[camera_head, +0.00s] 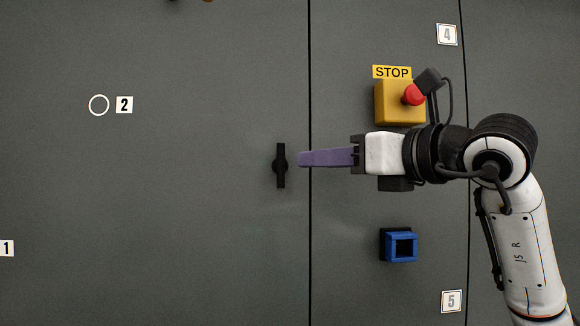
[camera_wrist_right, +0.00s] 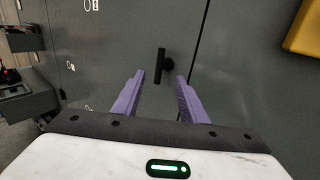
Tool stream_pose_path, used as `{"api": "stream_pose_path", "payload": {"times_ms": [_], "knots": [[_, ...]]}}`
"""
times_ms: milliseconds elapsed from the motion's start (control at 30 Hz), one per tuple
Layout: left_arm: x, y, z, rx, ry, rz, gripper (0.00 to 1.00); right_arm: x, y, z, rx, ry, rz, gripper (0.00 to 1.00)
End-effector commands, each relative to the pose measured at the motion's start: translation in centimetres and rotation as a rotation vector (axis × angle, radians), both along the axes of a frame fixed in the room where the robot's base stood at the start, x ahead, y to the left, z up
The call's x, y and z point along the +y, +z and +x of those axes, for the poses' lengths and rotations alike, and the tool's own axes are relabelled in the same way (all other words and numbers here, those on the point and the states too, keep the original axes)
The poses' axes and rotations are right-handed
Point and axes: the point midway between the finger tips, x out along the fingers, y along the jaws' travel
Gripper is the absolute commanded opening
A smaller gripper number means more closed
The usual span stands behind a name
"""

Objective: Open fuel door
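The grey door panel (camera_head: 180,220) fills the left part of the head view. Its black handle (camera_head: 281,165) stands upright near the door's right edge. In the right wrist view the handle (camera_wrist_right: 161,66) appears ahead of the fingers and between their lines. My right gripper (camera_head: 302,159) comes in from the right, and its purple fingertips end just right of the handle, apart from it in the picture. In the right wrist view my right gripper (camera_wrist_right: 160,80) has its two purple fingers spread with nothing between them. My left gripper is not in view.
A yellow box with a red STOP button (camera_head: 413,95) is above my right gripper; the yellow box (camera_wrist_right: 303,30) also shows in the wrist view. A blue square socket (camera_head: 402,246) is below the gripper. A white ring (camera_head: 99,105) is on the left panel.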

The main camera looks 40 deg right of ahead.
Motion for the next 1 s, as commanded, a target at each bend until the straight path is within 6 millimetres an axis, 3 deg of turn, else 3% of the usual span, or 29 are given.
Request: {"api": "stream_pose_path", "payload": {"times_ms": [167,400,600,1000], "knots": [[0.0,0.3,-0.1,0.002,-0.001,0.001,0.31,-0.3,0.3,1.7,-0.002,-0.016,0.002,0.39],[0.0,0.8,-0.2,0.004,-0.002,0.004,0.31,-0.1,0.4,6.3,-0.001,-0.013,0.003,0.39],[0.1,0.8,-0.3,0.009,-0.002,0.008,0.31,0.0,0.3,9.0,-0.003,-0.014,0.002,0.39],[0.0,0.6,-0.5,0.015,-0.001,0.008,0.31,0.0,0.2,10.0,-0.004,-0.013,-0.001,0.39]]}}
